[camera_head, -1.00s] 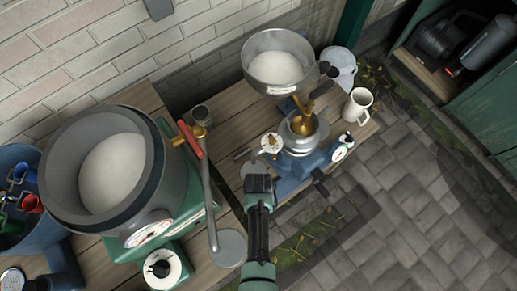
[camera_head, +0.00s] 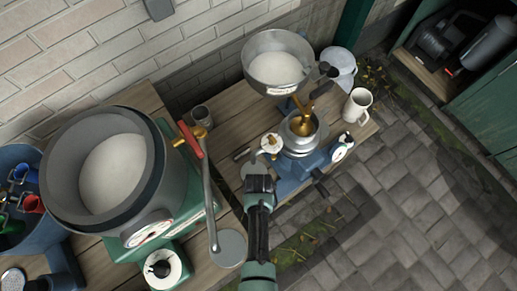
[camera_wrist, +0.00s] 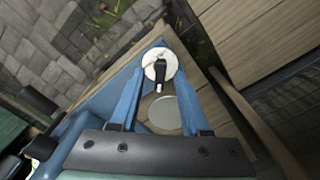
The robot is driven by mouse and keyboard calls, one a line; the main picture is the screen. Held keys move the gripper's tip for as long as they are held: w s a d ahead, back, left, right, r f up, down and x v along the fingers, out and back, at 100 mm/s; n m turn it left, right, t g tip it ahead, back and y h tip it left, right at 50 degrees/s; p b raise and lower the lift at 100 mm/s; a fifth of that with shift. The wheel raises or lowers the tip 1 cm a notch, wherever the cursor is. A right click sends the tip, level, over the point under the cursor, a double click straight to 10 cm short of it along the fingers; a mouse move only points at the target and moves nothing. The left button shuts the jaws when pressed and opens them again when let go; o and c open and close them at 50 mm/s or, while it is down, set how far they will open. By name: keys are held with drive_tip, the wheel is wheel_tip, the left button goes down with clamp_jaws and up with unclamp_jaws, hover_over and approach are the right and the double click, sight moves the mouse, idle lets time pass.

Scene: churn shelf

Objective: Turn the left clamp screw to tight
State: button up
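I take the left clamp screw (camera_head: 271,143) to be the small pale round dial on the left side of the blue-based separator (camera_head: 300,160). In the wrist view a white dial with a black lever (camera_wrist: 159,67), which looks like the same one, shows beyond my fingertips. My gripper (camera_head: 258,180) is just below the dial in the head view. In the wrist view my gripper (camera_wrist: 158,92) has its two blue-grey fingers apart with nothing between them. I cannot tell whether a finger touches the lever. The mark to which the lever points is too small to read.
A larger green separator (camera_head: 150,225) with a grey bowl stands left on the wooden bench (camera_head: 225,115). A white mug (camera_head: 357,105) and another white dial (camera_head: 341,151) are right of the blue base. A flat grey disc (camera_wrist: 165,115) lies below the dial. Paving is open to the right.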

drive_tip(key=shift+r, duration=0.1)
wheel_tip(320, 180, up, 13)
drive_tip(key=p, duration=0.2)
idle(0.5)
